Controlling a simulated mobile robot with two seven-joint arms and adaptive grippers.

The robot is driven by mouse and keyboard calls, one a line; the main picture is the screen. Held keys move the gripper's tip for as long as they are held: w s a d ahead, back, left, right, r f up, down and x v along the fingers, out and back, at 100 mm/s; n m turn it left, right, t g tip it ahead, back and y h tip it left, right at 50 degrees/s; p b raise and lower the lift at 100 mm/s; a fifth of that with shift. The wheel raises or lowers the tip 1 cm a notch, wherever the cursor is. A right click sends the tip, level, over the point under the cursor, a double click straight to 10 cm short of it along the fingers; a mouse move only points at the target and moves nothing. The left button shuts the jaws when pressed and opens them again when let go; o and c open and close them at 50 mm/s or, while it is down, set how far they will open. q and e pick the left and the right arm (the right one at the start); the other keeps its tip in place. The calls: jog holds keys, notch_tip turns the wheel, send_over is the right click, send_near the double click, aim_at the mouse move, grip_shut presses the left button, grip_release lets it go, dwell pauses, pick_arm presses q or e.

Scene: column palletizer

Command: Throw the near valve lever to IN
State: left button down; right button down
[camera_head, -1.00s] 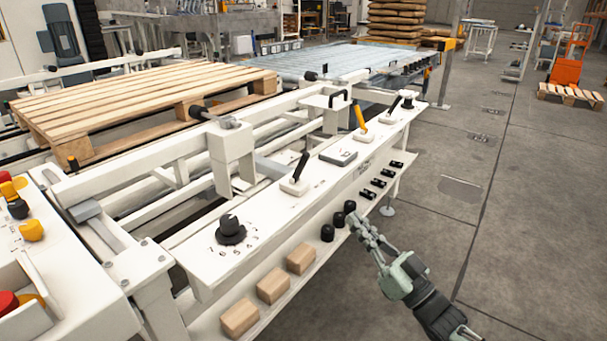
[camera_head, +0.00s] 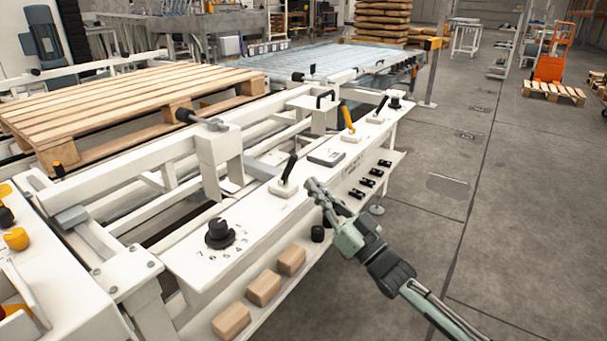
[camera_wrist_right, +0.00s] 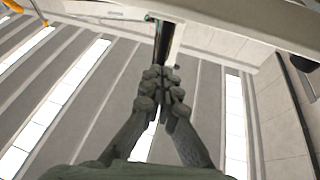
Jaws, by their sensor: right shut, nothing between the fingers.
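The near valve lever (camera_head: 290,166) is a black handle on a small white base on the sloping white panel (camera_head: 205,262). In the head view it stands up from its base and tilts to the upper right. Its position lettering is too small to read. My right gripper (camera_head: 311,184) is shut and empty, with its tips just right of the lever's base, at the panel's outer edge. A small gap seems to remain, though contact is hard to judge. The right wrist view shows the closed fingers (camera_wrist_right: 162,78) with a dark upright bar beyond them. My left gripper is out of view.
A black rotary knob (camera_head: 219,234) is nearer on the panel. A yellow lever (camera_head: 347,118) and another black lever (camera_head: 382,105) stand farther along. Wooden blocks (camera_head: 263,287) lie on the shelf below. A wooden pallet (camera_head: 120,100) rests behind.

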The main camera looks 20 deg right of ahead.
aim_at(288, 170)
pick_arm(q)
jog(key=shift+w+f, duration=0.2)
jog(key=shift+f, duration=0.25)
pick_arm(e)
jog(key=x, duration=0.4)
jog(key=shift+w, duration=0.1)
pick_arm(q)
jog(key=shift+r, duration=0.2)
